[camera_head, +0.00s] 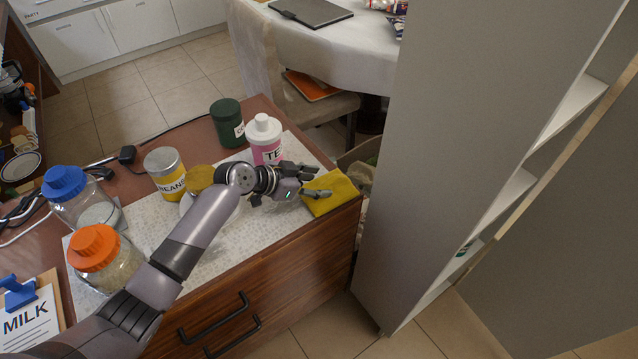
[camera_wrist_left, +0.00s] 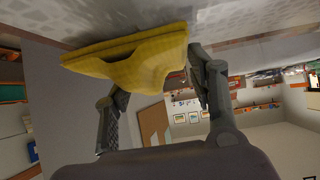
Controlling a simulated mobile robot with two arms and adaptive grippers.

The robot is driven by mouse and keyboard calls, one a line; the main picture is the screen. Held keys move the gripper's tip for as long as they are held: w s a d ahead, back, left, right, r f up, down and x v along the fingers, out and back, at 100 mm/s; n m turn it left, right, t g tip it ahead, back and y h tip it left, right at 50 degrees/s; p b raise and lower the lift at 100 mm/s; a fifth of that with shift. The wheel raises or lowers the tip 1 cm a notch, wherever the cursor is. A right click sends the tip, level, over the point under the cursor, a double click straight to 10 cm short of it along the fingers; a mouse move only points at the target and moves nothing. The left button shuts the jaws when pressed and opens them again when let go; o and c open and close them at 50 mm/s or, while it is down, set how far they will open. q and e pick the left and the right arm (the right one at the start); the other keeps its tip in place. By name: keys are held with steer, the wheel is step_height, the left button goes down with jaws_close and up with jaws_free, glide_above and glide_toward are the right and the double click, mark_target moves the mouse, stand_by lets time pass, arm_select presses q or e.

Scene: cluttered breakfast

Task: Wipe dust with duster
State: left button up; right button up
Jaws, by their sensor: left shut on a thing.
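The duster is a yellow cloth (camera_head: 331,193) at the right front corner of the wooden counter, on the pale patterned mat (camera_head: 235,232). My left gripper (camera_head: 312,187) reaches it from the left and is shut on it. In the left wrist view the cloth (camera_wrist_left: 135,55) bulges between the two fingers and lies close against the mat surface. Greyish smudges, perhaps dust, show on the surface in the wrist view (camera_wrist_left: 255,78). My right gripper is in neither view.
A white and pink bottle (camera_head: 265,140) and a green jar (camera_head: 227,122) stand behind the gripper. A beans can (camera_head: 166,175), a blue-lidded jar (camera_head: 95,207) and an orange-lidded jar (camera_head: 107,258) stand to the left. A tall grey panel (camera_head: 450,150) rises close to the right.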

arm_select(q)
steer(key=shift+c, duration=0.9)
step_height(320, 180, up, 8)
steer(key=p, duration=0.6)
stand_by(0.4)
stand_by(0.3)
steer(key=s+a+r, duration=1.5)
steer(key=s+a, duration=0.2)
steer(key=s, duration=0.2)
steer(key=shift+a+n, duration=0.15)
steer(key=shift+n, duration=0.25)
steer(key=shift+t, duration=0.3)
